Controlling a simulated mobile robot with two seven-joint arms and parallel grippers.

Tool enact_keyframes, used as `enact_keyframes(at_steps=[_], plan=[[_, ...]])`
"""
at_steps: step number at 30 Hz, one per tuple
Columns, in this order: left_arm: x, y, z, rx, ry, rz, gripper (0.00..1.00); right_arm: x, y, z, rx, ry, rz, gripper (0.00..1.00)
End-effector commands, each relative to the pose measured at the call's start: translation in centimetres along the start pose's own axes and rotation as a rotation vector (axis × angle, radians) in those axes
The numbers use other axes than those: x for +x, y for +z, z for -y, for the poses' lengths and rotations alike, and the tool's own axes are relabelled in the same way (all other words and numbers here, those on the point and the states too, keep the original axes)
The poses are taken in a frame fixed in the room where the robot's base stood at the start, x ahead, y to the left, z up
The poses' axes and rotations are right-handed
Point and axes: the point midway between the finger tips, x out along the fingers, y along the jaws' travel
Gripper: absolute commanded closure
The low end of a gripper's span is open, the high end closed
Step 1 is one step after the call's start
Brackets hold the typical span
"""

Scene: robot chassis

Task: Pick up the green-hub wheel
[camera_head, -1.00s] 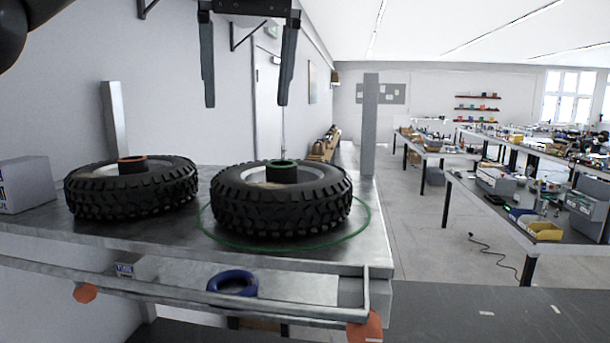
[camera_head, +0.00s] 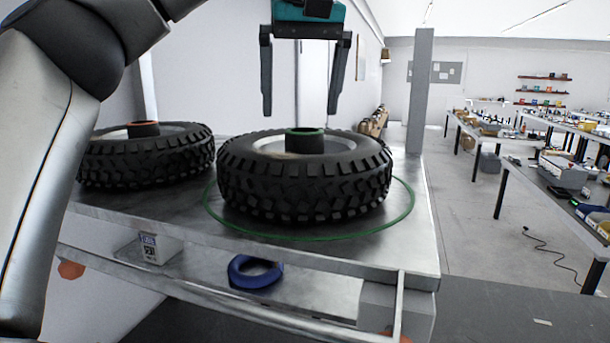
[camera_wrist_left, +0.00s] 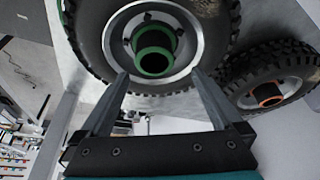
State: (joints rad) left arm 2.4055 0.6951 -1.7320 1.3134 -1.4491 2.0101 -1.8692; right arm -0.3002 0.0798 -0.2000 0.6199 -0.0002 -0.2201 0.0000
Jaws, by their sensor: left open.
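The green-hub wheel (camera_head: 305,175) lies flat on the metal table, inside a green ring marked on the top. Its dark hub with a green rim (camera_head: 305,141) stands up from the middle. My left gripper (camera_head: 299,112) is open and empty, pointing down above this hub with its fingers apart. In the left wrist view the green hub (camera_wrist_left: 154,50) shows beyond and between the open fingertips (camera_wrist_left: 158,80). An orange-hub wheel (camera_head: 147,160) lies to the left, partly behind my left arm; it also shows in the left wrist view (camera_wrist_left: 267,92). My right gripper is not seen.
The metal table (camera_head: 425,225) has an upright post (camera_head: 419,90) at its back right corner. A blue ring (camera_head: 254,272) and a small box (camera_head: 150,247) lie on the lower shelf. Workbenches stand at the right, with open floor between.

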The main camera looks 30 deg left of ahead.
Motion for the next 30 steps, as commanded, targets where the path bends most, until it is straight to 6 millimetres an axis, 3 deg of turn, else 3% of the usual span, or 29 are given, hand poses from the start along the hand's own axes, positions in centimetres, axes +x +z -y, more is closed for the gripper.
enact_keyframes(at_steps=[7,18,26,30], plan=[[1.5,0.1,-0.2,0.001,0.001,0.000,0.00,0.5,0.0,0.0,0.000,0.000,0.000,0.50],[5.7,0.4,-0.7,-0.001,0.001,0.000,0.00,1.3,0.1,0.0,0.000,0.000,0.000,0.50],[5.9,0.4,-0.8,-0.001,0.002,-0.001,0.00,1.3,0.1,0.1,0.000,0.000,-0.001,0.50],[5.9,0.4,-0.8,-0.001,0.001,-0.001,0.15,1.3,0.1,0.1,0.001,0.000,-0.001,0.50]])
